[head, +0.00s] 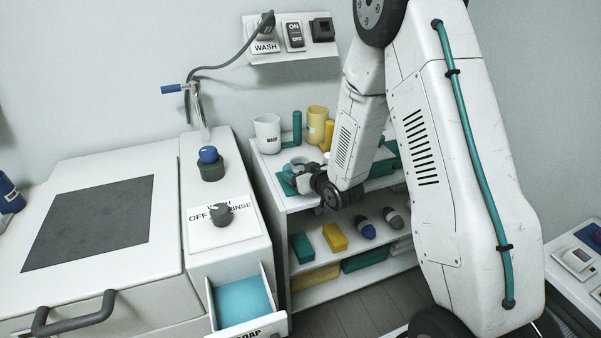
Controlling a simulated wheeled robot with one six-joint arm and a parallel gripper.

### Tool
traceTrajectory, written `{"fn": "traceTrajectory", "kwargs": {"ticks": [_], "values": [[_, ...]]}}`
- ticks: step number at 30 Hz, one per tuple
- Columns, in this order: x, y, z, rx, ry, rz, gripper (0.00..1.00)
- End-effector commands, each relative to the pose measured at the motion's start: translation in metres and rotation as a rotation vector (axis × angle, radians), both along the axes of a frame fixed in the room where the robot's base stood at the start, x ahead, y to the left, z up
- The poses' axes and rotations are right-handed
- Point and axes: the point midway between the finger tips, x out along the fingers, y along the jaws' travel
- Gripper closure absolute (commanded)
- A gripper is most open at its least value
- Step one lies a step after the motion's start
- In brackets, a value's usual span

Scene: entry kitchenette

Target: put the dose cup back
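My gripper (299,179) is over the left part of the top shelf of the white shelf unit. Its fingers are small and partly hidden by my own wrist. A small translucent grey-blue cup shape (298,162) shows right at the fingers; it may be the dose cup. I cannot tell whether the fingers hold it or are only beside it. A teal flat piece (284,181) lies under the gripper on the shelf.
Teal (297,129) and yellow (317,124) containers stand close behind the gripper. The open soap drawer (212,306) sticks out at the front, with light blue contents. Lower shelves hold boxes and bottles. A control panel with a dark knob (221,215) lies left.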

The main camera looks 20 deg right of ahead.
Motion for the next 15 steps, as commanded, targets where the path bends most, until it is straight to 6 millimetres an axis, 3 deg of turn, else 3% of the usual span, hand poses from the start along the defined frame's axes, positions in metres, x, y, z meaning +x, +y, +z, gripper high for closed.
{"fn": "traceTrajectory", "kwargs": {"ticks": [8,15], "values": [[-0.006,-0.001,0.003,0.000,-0.001,0.000,0.26],[-0.044,-0.006,0.014,0.001,0.000,-0.001,0.26]]}}
